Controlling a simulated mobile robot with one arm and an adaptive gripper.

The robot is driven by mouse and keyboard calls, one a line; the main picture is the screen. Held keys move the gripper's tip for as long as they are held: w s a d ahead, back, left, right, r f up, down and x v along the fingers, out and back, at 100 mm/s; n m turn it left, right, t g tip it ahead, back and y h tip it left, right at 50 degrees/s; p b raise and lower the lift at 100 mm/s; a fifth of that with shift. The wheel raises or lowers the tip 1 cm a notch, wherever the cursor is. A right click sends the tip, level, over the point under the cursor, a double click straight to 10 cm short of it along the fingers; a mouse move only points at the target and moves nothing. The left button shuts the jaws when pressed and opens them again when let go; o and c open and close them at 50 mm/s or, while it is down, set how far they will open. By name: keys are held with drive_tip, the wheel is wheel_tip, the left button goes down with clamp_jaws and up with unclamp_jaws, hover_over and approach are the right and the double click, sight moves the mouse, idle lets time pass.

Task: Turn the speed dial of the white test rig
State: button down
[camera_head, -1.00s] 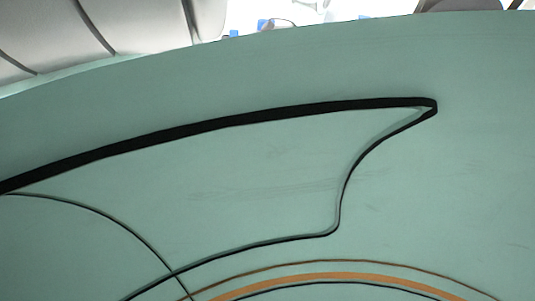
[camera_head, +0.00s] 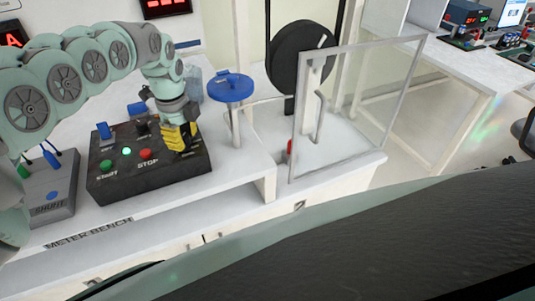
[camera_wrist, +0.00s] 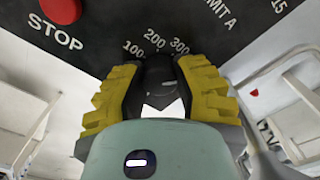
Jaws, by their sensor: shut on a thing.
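The white test rig (camera_head: 330,140) stands in the middle of the head view, with a black control box (camera_head: 110,187) on its left part. In the wrist view a dark dial (camera_wrist: 158,72) sits on the black panel, with the marks 100, 200 and 300 around it. The word "speed" is not visible. My gripper (camera_head: 181,137) has yellow fingers and reaches down onto the right part of the box. In the wrist view my gripper (camera_wrist: 160,84) is shut on the dial, one finger on each side. The dial's pointer is hard to make out.
Red STOP button (camera_head: 146,154) and green START button (camera_head: 127,151) are left of my gripper. A blue handwheel (camera_head: 230,87) stands close on the right, then a clear guard (camera_head: 355,110) and black disc (camera_head: 303,57). A grey SHUNT box (camera_head: 50,190) stands at the left.

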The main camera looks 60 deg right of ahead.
drive_tip(key=shift+m, duration=0.3)
idle(0.4)
drive_tip(key=c, duration=0.6)
unclamp_jaws()
wheel_tip(320, 180, up, 12)
idle(0.4)
